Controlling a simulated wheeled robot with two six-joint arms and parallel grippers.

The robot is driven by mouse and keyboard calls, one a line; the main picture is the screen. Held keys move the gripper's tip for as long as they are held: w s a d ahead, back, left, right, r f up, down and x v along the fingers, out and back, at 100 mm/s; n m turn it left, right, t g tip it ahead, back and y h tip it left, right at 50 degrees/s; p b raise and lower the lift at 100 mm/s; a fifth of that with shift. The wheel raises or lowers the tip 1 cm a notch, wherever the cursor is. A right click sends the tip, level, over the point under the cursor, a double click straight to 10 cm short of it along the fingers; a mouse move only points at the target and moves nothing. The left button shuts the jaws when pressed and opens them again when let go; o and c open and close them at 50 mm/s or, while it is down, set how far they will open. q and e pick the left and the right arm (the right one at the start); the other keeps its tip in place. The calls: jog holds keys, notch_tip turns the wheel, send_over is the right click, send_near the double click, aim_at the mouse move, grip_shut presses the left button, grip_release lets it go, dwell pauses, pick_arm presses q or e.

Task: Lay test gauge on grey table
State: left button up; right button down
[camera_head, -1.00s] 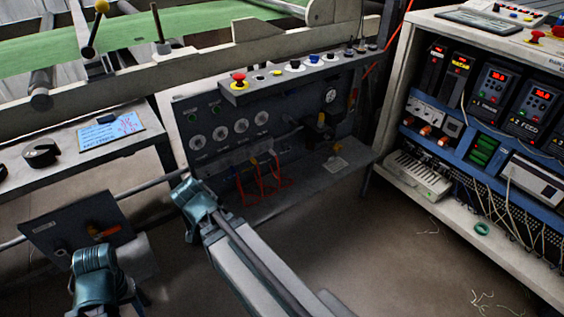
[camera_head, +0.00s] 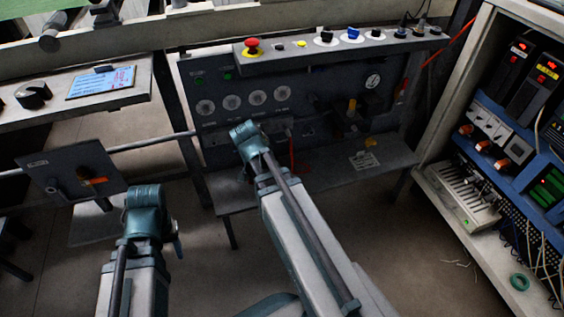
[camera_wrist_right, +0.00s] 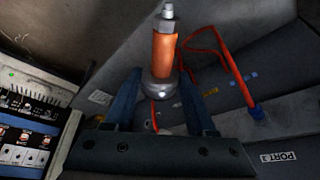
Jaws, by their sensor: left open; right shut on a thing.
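In the right wrist view, an orange cylinder with metal ends (camera_wrist_right: 164,55), apparently the test gauge, stands between the two blue fingers of my right gripper (camera_wrist_right: 160,95), which is shut on it. Its lower end is partly hidden by the gripper. In the head view the right gripper and gauge are hidden behind my right arm, in front of the control panel. My left gripper (camera_head: 177,240) shows only in small part beside the left arm's teal joint; it is open and nothing shows in it. A grey table-like ledge (camera_head: 325,173) runs below the panel.
The control panel (camera_head: 215,82) has dials and a red stop button (camera_head: 252,47). A red hose (camera_wrist_right: 230,65) lies behind the gauge. A pale table (camera_head: 140,85) with a blue card is at left. An electrical cabinet (camera_head: 470,215) bounds the right side. The floor between is mostly clear.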

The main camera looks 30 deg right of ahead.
pick_arm(q)
notch_tip(320, 180, down, 6)
jog(key=b, duration=0.4)
pick_arm(e)
jog(key=w+d+f+n, duration=0.1)
jog(key=w+d+f, duration=0.4)
jog(key=w+d, duration=0.1)
jog(key=shift+w+d+f+t, duration=0.3)
jog(key=shift+d+t, duration=0.1)
jog(key=shift+d, duration=0.4)
pick_arm(q)
jog(key=shift+f, duration=0.1)
pick_arm(e)
jog(key=shift+f, duration=0.1)
notch_tip(320, 180, down, 6)
jog(key=b, duration=0.6)
pick_arm(q)
notch_tip(320, 180, down, 6)
jog(key=shift+r, duration=0.1)
pick_arm(e)
jog(key=shift+c, duration=0.7)
grip_release()
